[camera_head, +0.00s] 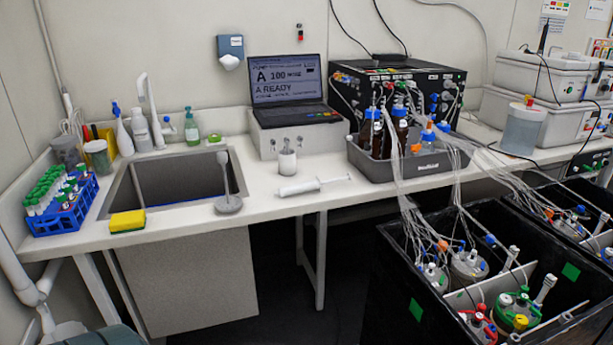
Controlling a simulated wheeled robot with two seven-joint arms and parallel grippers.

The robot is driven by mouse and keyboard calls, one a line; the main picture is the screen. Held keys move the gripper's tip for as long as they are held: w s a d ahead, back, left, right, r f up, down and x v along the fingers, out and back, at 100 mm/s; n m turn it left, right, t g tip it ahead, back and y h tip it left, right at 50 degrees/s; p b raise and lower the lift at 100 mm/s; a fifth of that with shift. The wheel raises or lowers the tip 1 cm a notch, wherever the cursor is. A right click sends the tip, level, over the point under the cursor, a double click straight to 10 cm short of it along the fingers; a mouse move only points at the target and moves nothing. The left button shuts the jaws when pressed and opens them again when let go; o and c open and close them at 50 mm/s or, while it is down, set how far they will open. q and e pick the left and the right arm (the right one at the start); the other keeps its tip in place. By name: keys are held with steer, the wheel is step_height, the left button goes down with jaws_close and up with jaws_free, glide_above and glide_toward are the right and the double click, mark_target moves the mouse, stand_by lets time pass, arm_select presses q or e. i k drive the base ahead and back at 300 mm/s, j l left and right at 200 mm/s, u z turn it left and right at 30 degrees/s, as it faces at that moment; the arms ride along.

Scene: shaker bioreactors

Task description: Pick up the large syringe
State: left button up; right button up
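A large white syringe (314,185) lies on its side on the white bench, near the front edge, to the right of the sink. Its thicker barrel end points left and its thin plunger end points right. Nothing touches it. Neither of my grippers shows in the head view.
A small white container (287,163) stands behind the syringe. A grey tray with brown bottles (415,165) and tubing is to the right. The bench front around the syringe is clear.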

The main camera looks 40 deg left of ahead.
mark_target(305, 186)
steer(key=k+j, duration=0.1)
steer(key=j, duration=0.35)
steer(key=j+z, duration=0.15)
steer(key=j, duration=0.3)
steer(key=k+j, duration=0.15)
steer(key=j, duration=0.3)
